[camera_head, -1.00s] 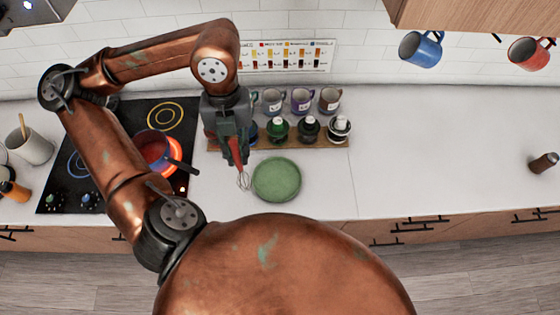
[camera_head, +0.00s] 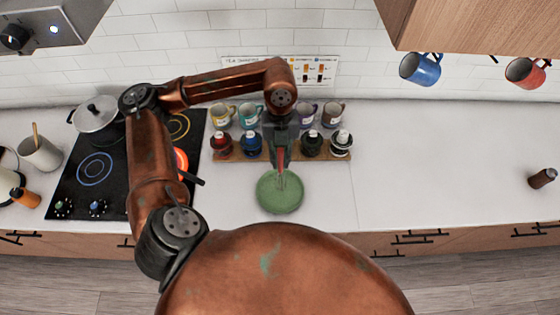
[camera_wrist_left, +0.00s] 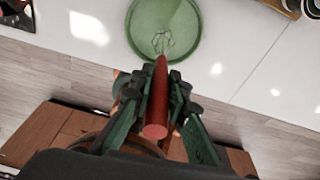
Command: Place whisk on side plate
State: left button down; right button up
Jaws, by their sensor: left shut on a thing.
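The whisk (camera_wrist_left: 157,95) has a red handle and a thin wire head. My left gripper (camera_head: 281,160) is shut on its red handle, which also shows in the head view (camera_head: 281,158). The green side plate (camera_head: 279,197) lies on the white counter below my left gripper. In the left wrist view the wire head lies over the plate (camera_wrist_left: 183,22), near its rim. I cannot tell whether the wires touch the plate. My right gripper is not in view.
A wooden rack (camera_head: 235,155) with several bottles stands just behind the plate, with several mugs (camera_head: 333,113) behind it. The stove (camera_head: 85,180) with a pot (camera_head: 97,115) is at the left. The counter (camera_head: 430,160) to the right is largely clear.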

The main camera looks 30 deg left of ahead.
pick_arm(q)
jog(key=shift+a+f, duration=0.1)
jog(key=shift+f, duration=0.85)
jog(key=shift+f, duration=0.1)
jog(key=shift+f, duration=0.15)
jog(key=c, duration=1.9)
grip_release()
jog(key=shift+r, duration=0.2)
